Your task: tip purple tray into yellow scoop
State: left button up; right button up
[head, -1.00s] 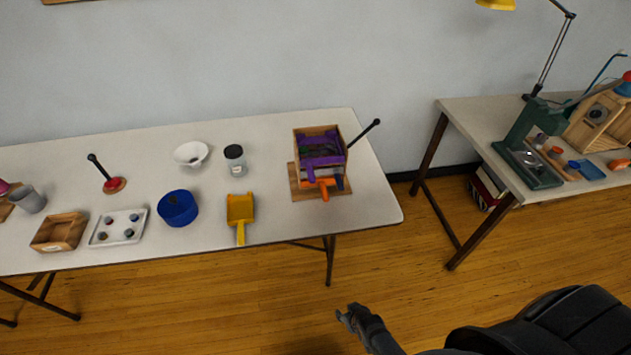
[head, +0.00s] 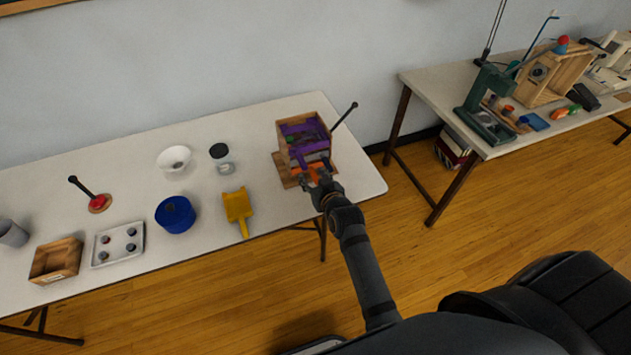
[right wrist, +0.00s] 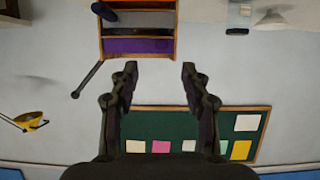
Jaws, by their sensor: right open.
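The purple tray (head: 303,130) sits in a wooden box frame (head: 318,118) at the right end of the white table. In the right wrist view its purple face (right wrist: 125,46) shows between wooden sides. My right gripper (head: 317,174) is open and empty at the front of the box, covering part of its lower front. In the right wrist view the gripper (right wrist: 160,72) has its fingers apart, with the tray face beyond the tips. The yellow scoop (head: 237,204) lies left of the box, its handle toward the front edge. My left gripper is not in view.
A blue bowl (head: 175,214), a jar (head: 221,158) and a white bowl (head: 174,159) stand left of the scoop and box. A black lever (head: 344,116) sticks out on the box's right. An orange part (head: 308,171) shows below the tray, near my gripper.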

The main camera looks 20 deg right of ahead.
aim_at(304, 165)
jog(key=b+x, duration=0.4)
jog(key=x, duration=0.1)
jog(key=b+x, duration=0.3)
jog(key=shift+a+f, duration=0.15)
jog(key=shift+f, duration=0.25)
jog(key=shift+w+b, duration=0.3)
jog(key=shift+w, duration=0.1)
jog(key=shift+r, duration=0.15)
